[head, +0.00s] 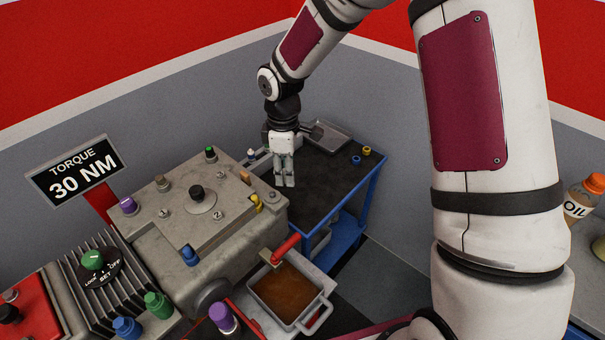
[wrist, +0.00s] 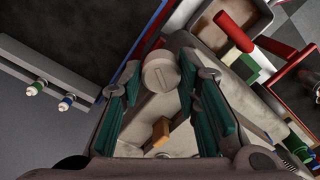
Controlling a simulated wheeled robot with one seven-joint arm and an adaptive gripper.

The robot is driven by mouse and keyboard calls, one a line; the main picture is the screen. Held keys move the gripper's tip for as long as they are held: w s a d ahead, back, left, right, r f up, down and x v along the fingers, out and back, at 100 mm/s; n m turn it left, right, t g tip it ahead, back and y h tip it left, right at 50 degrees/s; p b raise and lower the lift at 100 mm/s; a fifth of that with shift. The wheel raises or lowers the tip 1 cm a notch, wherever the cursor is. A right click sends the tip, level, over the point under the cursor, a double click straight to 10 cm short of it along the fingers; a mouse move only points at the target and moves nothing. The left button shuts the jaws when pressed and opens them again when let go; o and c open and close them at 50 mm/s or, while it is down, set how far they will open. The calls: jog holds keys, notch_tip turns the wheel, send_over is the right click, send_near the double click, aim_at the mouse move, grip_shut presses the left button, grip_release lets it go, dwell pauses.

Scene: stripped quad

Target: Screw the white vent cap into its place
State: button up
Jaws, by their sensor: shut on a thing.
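The white vent cap (wrist: 160,72) shows in the wrist view as a round, pale piece with a short line across its face, held between the fingertips. In the head view I cannot make it out at the fingers. My gripper (head: 285,184) points down in the head view, near the far right corner of the grey gearbox housing (head: 222,235). In the wrist view, my gripper (wrist: 165,80) has its teal-padded fingers on either side of the cap. The cap's seat is not clear in either view.
A dark-topped blue cart (head: 330,185) stands behind the gripper. Coloured plugs, such as a purple one (head: 128,205) and a blue one (head: 190,256), stand on the housing. An oil-filled pan (head: 322,304) and a red handle (head: 287,246) are in front. A sign (head: 75,175) reads "TORQUE 30 NM".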

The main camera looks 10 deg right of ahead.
aim_at(271, 193)
jog(key=s+a+r+n+p, duration=0.1)
jog(key=r+n, duration=0.1)
jog(key=s+a+r+n+p, duration=0.1)
jog(key=r+n, duration=0.1)
jog(key=a+r+n+p, duration=0.1)
jog(key=a+r+p, duration=0.1)
jog(key=shift+s+n, duration=0.4)
jog(key=shift+a+r+n, duration=0.3)
jog(key=shift+n, duration=0.2)
jog(key=shift+f+b, duration=0.7)
jog(key=shift+f, duration=2.2)
jog(key=shift+f+b, duration=0.55)
jog(key=shift+f, duration=0.65)
jog(key=o, duration=1.1)
jog(key=shift+o, duration=0.2)
jog(key=shift+r, duration=0.1)
